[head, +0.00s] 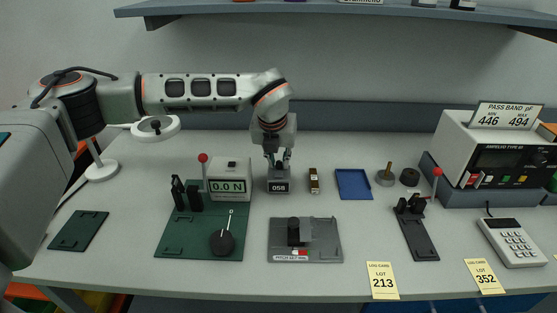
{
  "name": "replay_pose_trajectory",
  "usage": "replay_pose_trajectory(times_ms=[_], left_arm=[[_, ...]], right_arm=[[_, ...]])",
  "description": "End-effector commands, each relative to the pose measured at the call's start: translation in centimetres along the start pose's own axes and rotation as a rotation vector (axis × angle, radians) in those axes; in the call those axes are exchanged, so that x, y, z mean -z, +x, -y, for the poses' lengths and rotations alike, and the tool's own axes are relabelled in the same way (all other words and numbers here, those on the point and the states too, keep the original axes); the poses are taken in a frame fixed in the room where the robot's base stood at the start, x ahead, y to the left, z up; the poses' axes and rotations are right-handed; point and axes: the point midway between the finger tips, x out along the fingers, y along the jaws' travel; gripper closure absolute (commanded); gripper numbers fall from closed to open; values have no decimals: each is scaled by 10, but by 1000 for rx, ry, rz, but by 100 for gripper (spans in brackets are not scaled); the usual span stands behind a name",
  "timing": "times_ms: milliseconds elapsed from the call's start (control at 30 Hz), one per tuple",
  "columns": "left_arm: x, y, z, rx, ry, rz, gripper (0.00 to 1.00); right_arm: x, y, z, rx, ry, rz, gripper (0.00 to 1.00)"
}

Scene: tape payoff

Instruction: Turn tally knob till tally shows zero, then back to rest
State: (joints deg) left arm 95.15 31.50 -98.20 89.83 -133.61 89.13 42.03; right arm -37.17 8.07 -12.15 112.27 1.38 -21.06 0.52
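The tally counter (279,187) is a small grey box with a dark display that reads 058. It stands on the table near the middle of the head view. My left gripper (278,160) points straight down just above the box, its dark fingers spread at the box's top. The tally knob cannot be made out; the fingers may hide it. I cannot tell whether the fingers touch or grip anything. My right gripper is not in view.
A force gauge (229,185) reading 0.0 N stands close left on a green plate (175,245). A small amber-topped item (314,181) and a blue tray (353,184) are close right. A grey fixture (330,240) lies in front. A shelf (350,13) runs overhead.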

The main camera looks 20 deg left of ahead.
Motion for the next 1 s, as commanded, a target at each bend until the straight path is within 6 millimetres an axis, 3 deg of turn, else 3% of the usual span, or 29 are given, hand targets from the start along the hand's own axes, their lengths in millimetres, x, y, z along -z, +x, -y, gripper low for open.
replay_pose_trajectory(times_ms=[267, 700, 1000], left_arm=[[0, 0, 0, 4, 8, 0, 100], [-2, -1, -4, 135, 324, 0, 100], [-1, 0, -3, 156, 375, 2, 100]], right_arm=[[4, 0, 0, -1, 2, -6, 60], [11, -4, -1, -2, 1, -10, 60], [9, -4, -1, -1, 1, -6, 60]])
